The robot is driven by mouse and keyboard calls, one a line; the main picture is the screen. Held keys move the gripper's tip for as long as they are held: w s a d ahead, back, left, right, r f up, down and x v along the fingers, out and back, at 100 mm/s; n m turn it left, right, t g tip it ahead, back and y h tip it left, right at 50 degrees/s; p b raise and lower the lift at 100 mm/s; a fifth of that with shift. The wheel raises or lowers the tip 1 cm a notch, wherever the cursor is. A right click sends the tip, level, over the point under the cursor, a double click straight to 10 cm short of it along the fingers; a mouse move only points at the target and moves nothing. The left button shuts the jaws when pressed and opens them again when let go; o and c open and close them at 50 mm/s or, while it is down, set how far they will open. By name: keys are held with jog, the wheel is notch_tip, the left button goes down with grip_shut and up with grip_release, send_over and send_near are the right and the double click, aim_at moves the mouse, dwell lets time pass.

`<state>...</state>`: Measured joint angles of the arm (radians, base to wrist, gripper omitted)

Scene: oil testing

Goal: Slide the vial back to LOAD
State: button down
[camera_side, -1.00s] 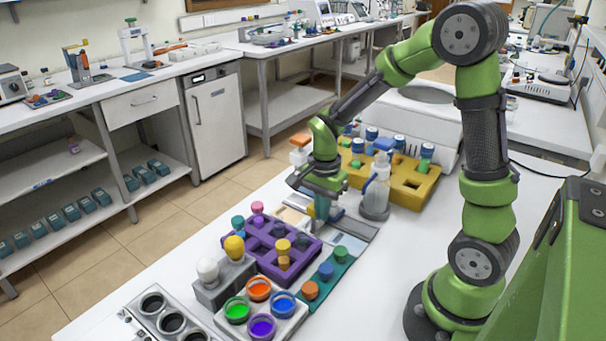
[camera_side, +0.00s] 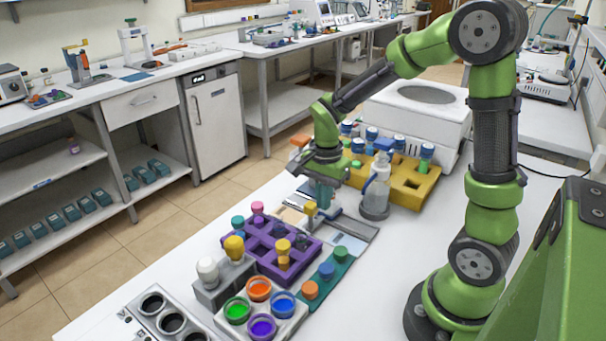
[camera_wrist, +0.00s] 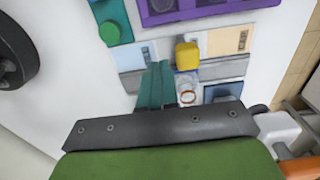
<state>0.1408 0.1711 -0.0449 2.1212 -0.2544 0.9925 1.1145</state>
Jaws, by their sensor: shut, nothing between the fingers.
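The yellow-capped vial (camera_side: 310,209) stands on a flat slide station (camera_side: 352,243), near its middle. In the wrist view its yellow cap (camera_wrist: 187,56) and clear body (camera_wrist: 186,85) show right beside my fingers. The station shows there as a grey-blue panel (camera_wrist: 133,57) on the left and a beige panel (camera_wrist: 226,42) on the right; their lettering is too small to read. My gripper (camera_side: 323,203) is shut and empty, with its teal fingertips (camera_wrist: 157,72) to the left of the vial in the wrist view. I cannot tell whether they touch it.
A purple rack (camera_side: 262,262) and a green strip of capped vials (camera_side: 338,272) stand in front. A clear wash bottle (camera_side: 375,190) stands close to the right of my gripper, before a yellow rack (camera_side: 420,190). White table (camera_side: 400,245) is bare to the right.

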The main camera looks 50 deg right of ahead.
notch_tip(320, 180, up, 4)
jog(key=shift+r, duration=0.2)
dwell(0.3)
jog(key=s+a+r+n+t+y, duration=0.2)
jog(key=s+a+r+n+t, duration=0.5)
jog(key=n, duration=0.7)
notch_tip(320, 180, up, 3)
jog(key=shift+s+a+f, duration=0.1)
jog(key=shift+s+a, duration=0.9)
jog(key=shift+a, duration=0.15)
